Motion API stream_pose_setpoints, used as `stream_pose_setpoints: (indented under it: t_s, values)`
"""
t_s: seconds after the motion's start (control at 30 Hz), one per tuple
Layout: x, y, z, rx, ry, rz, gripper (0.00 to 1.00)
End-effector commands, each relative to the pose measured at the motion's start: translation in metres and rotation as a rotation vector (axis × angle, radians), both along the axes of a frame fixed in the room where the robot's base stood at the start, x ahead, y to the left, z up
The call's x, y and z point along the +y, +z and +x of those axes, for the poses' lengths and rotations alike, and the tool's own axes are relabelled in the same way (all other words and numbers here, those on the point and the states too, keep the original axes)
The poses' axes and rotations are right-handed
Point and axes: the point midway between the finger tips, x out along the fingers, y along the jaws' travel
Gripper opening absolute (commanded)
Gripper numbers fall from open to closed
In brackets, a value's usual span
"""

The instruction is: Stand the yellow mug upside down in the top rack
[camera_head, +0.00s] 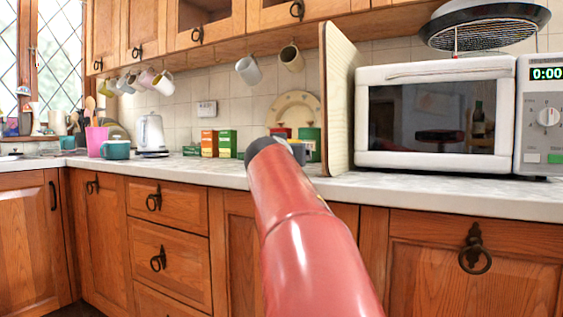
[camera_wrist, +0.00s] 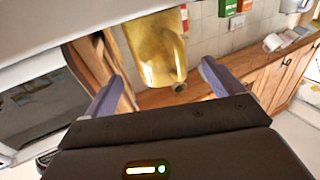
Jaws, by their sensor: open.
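The yellow mug (camera_wrist: 155,48) is large in the wrist view, glossy and partly see-through looking. It lies between the lines of my two fingers, just beyond the tips, with a clear gap on each side. My gripper (camera_wrist: 155,75) is open, with a bluish finger on each side. In the head view my red arm hides most of the gripper; a small blue and yellow patch shows beside the arm. I cannot make out a top rack in either view.
A microwave (camera_head: 435,112) stands on the counter to the right, beside an upright board (camera_head: 337,100). Small boxes (camera_head: 227,143), a kettle (camera_head: 151,134) and a teal mug (camera_head: 115,150) stand to the left.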

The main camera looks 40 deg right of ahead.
Motion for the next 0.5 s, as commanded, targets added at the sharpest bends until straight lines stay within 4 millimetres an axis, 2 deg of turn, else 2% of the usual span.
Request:
stream_pose_setpoints:
  t_s: [0.17, 0.3, 0.5]
  values:
    - [-0.020, 0.008, 0.018, 0.004, -0.003, 0.001, 0.92]
    - [-0.032, 0.007, 0.031, 0.004, -0.002, 0.001, 0.92]
    - [-0.036, 0.005, 0.035, 0.001, 0.001, 0.000, 0.92]
